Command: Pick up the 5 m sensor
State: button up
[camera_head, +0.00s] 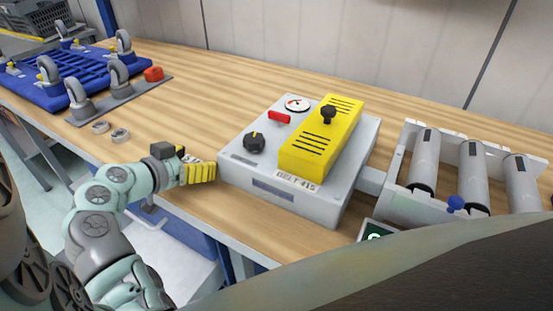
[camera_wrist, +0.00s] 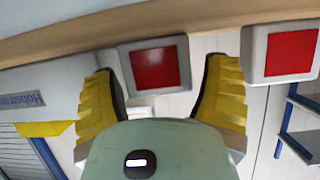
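My gripper (camera_head: 201,172) has yellow ribbed fingers and is at the table's front edge, beside the left end of a grey control box. In the wrist view my gripper (camera_wrist: 162,72) has its fingers spread apart, with nothing seen held. A grey square unit with a red face (camera_wrist: 153,67) appears between the fingers in that view; I cannot tell how far beyond them it is. A second grey unit with a red face (camera_wrist: 290,52) is at the right. I can read no 5 m mark, so I cannot tell which thing is the sensor.
The grey control box (camera_head: 335,205) has a yellow cover (camera_head: 318,150) and knobs. A rack of grey cylinders (camera_head: 473,180) stands at right. A blue wheeled frame (camera_head: 50,85) and two small grey rings (camera_head: 120,136) lie at left. The wooden table (camera_head: 190,85) is clear behind the box's left.

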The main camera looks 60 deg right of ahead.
jog(key=c, duration=1)
jog(key=shift+o, duration=0.2)
